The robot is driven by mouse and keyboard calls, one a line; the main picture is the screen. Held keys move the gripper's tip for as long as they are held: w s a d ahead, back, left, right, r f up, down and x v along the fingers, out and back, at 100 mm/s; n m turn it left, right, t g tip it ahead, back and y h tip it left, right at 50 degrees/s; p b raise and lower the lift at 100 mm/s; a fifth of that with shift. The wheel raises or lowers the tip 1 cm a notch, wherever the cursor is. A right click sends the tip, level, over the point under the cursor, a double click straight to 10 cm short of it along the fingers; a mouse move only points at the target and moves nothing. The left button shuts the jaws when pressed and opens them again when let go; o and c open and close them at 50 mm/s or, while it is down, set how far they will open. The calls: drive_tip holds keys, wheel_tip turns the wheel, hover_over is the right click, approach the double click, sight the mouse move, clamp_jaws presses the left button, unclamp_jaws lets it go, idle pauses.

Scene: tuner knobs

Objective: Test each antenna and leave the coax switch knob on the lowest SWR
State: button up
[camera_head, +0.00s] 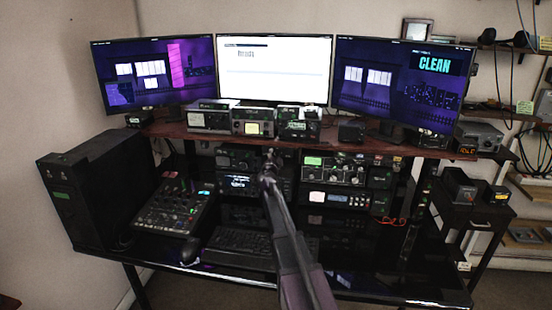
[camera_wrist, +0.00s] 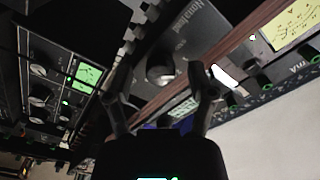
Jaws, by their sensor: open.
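In the wrist view a dark round knob (camera_wrist: 160,68) sits on a grey box face (camera_wrist: 195,30) with white lettering. My gripper (camera_wrist: 160,82) is open, with one finger on each side of the knob in the picture. I cannot tell whether they touch it. In the head view my gripper (camera_head: 269,158) is in front of the equipment below the shelf, and the knob is not clearly visible there. A meter with a lit yellow face (camera_wrist: 296,24) is at the top right of the wrist view. A yellow-faced meter (camera_head: 253,128) also stands on the shelf in the head view.
A unit with a green display and several knobs (camera_head: 331,167) is right of my gripper. A wooden shelf edge (camera_wrist: 245,45) runs close beside the knob. A keyboard (camera_head: 238,247) and a mixer (camera_head: 172,207) lie on the desk. Three monitors (camera_head: 275,68) stand above.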

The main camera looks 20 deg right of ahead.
clamp_jaws()
drive_tip(key=shift+m, duration=0.4)
drive_tip(key=m, duration=0.3)
drive_tip(key=shift+m, duration=2)
drive_tip(key=shift+w+r, duration=0.1)
unclamp_jaws()
